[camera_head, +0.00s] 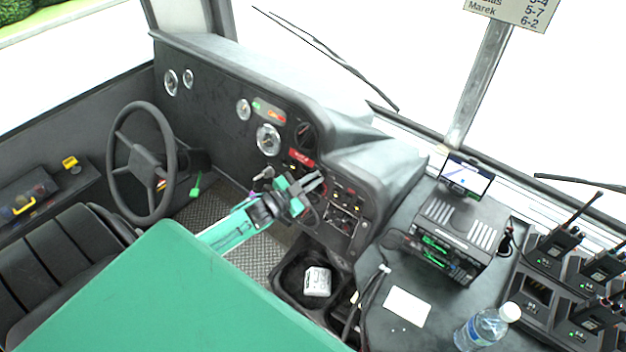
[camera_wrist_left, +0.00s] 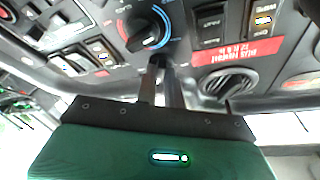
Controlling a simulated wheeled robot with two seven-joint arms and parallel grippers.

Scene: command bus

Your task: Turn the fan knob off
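A black round knob (camera_wrist_left: 145,30) with a white pointer line and a red-and-blue arc shows at the top of the left wrist view. I cannot read a label that marks it as the fan knob. My left gripper (camera_head: 313,183) is at the dashboard's centre panel in the head view. In the left wrist view its two fingers (camera_wrist_left: 161,72) are close together, just below the knob, with nothing visible between them. I cannot tell whether the tips touch the knob or panel. In the head view the arm and gripper hide part of the panel. My right gripper is not in view.
A round black vent or dial (camera_wrist_left: 228,82) and rocker switches (camera_wrist_left: 210,24) flank the knob. The steering wheel (camera_head: 141,162) is to the left. A radio unit (camera_head: 452,235) with a small screen (camera_head: 467,179), a water bottle (camera_head: 487,326) and several handheld radios stand at right.

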